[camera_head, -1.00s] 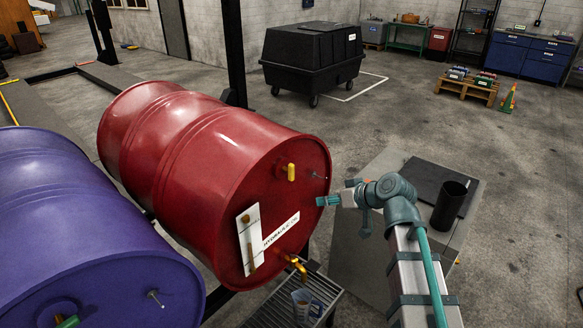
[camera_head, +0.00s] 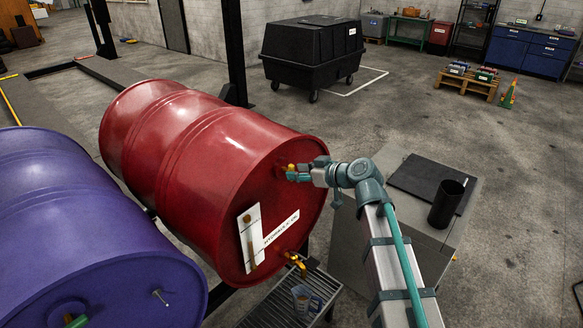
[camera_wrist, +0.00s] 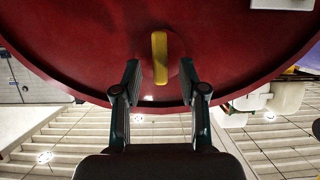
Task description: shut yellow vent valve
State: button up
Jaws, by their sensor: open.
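The yellow vent valve (camera_head: 290,169) is a small handle near the upper part of the red drum's end face. In the wrist view the yellow handle (camera_wrist: 160,58) stands lengthwise up and down the picture, against the red face. My gripper (camera_head: 290,174) is at the valve in the head view and partly covers it. In the wrist view my gripper (camera_wrist: 159,75) is open, with one finger on each side of the handle's near end and a gap on both sides. The red drum (camera_head: 190,150) lies on its side.
A yellow tap (camera_head: 295,262) sits low on the drum face above a grated tray (camera_head: 325,290) holding a clear cup (camera_head: 301,298). A white label plate (camera_head: 249,238) is on the face. A purple drum (camera_head: 80,230) lies at left. A grey table (camera_head: 400,235) with a black cup (camera_head: 447,203) stands right.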

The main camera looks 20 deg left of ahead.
jog(key=shift+p+x, duration=0.4)
jog(key=shift+x, duration=1.25)
grip_shut()
